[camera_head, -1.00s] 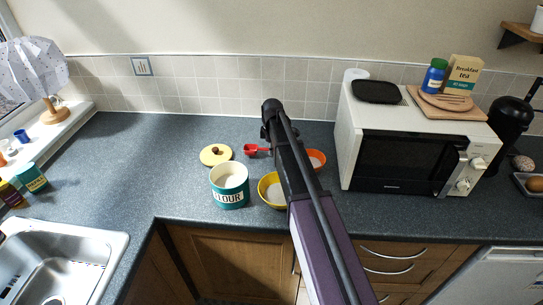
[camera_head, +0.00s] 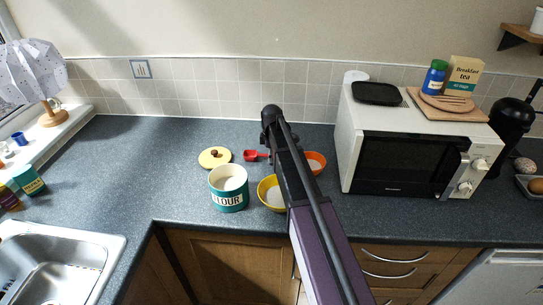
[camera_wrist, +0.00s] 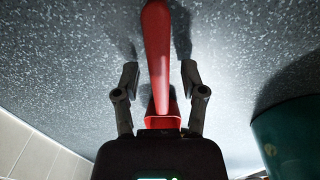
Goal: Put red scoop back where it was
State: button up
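The red scoop (camera_head: 252,155) lies on the dark speckled worktop, between the round cream lid (camera_head: 214,157) and my arm. My gripper (camera_wrist: 160,75) is open above it. In the wrist view the scoop (camera_wrist: 157,45) runs between the two fingers, its long red part pointing away and its other end close to the palm. A gap shows on each side, so neither finger appears to touch it. The teal flour canister (camera_head: 229,201) stands open in front of the scoop. My arm hides most of the gripper in the head view.
A yellow bowl (camera_head: 268,195) and an orange bowl (camera_head: 317,168) with pale contents stand beside my arm. A teal container wall (camera_wrist: 290,140) is at the wrist view's right. The microwave (camera_head: 346,150) is to the right.

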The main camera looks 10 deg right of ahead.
jog(key=shift+r, duration=0.2)
notch_tip(320, 180, up, 12)
jog(key=p, duration=1.2)
jog(key=shift+s, duration=0.15)
jog(key=shift+s+f, duration=0.1)
jog(key=shift+s, duration=0.05)
dwell(0.6)
jog(key=s+m, duration=0.4)
jog(key=s, duration=0.5)
jog(key=s+a+m, duration=0.1)
jog(key=s+m, duration=0.4)
jog(key=s, duration=0.4)
jog(key=s+a+m, duration=0.1)
jog(key=s+m, duration=0.4)
jog(key=s, duration=0.4)
jog(key=shift+s+a, duration=0.15)
jog(key=shift+s, duration=0.2)
